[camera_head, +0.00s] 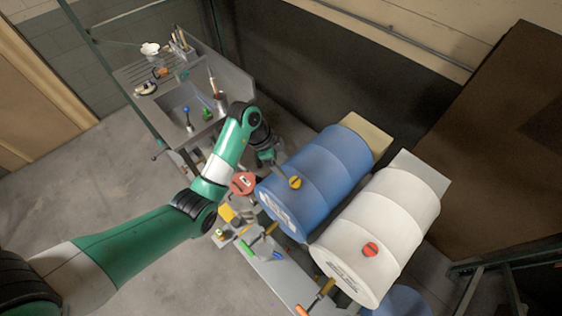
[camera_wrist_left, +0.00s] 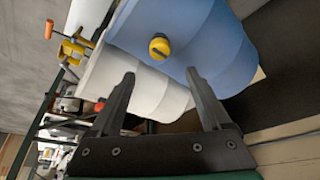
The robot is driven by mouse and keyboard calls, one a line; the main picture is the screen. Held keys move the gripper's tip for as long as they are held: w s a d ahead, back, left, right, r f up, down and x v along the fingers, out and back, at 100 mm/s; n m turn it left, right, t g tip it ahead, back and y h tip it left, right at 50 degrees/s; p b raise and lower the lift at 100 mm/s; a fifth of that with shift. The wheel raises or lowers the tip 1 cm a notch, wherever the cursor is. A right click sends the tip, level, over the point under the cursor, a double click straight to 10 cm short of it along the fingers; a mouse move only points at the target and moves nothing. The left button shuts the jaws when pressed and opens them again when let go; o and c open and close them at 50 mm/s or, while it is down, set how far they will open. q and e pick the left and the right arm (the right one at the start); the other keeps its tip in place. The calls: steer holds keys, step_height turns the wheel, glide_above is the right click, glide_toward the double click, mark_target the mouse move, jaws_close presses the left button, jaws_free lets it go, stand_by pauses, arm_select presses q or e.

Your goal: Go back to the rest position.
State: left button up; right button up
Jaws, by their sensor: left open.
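My left arm reaches in from the left in the head view, and its gripper (camera_head: 274,162) is beside the upper left side of the blue drum (camera_head: 318,180). In the left wrist view the same gripper (camera_wrist_left: 160,73) has its two dark fingers spread apart with nothing between them. The blue drum (camera_wrist_left: 205,40) is beyond the fingertips, with a yellow cap (camera_wrist_left: 160,47) on it. The cap also shows in the head view (camera_head: 295,182). My right gripper is in neither view.
A white drum (camera_head: 375,235) with a red cap (camera_head: 371,249) lies beside the blue one. Clamps and small tools (camera_head: 240,225) are at the drums' front. A metal sink (camera_head: 185,105) with several items stands behind left. Bare floor (camera_head: 160,250) is open at lower left.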

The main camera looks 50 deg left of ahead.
arm_select(q)
steer(key=shift+s+a+r, duration=0.15)
steer(key=shift+r, duration=0.25)
